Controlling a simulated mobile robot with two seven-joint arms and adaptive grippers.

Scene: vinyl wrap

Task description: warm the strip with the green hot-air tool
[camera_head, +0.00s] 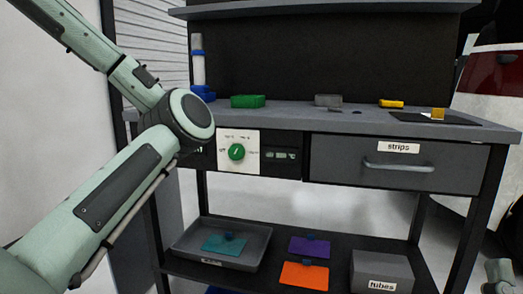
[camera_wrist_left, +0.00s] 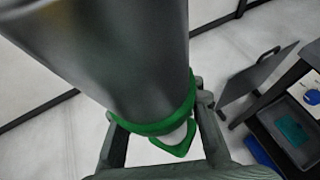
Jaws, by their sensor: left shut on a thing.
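In the left wrist view my left gripper (camera_wrist_left: 160,130) is shut on the hot-air tool, which has a wide dark grey barrel (camera_wrist_left: 115,55) and a green collar (camera_wrist_left: 172,121). The barrel fills the upper left of that view. In the head view my left arm rises from the lower left and bends back up-left, so its gripper and the tool are out of frame. No strip can be clearly told; a small yellow piece (camera_head: 438,114) is on the black mat (camera_head: 408,117) at the bench's right. Part of my right arm's end (camera_head: 500,274) shows at the lower right edge, its jaws unclear.
The bench (camera_head: 290,114) holds a green block (camera_head: 248,101), a grey block (camera_head: 328,100), a yellow block (camera_head: 391,103) and a white-blue post (camera_head: 198,65). Below are a green dial (camera_head: 236,152) and the closed "strips" drawer (camera_head: 340,160).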

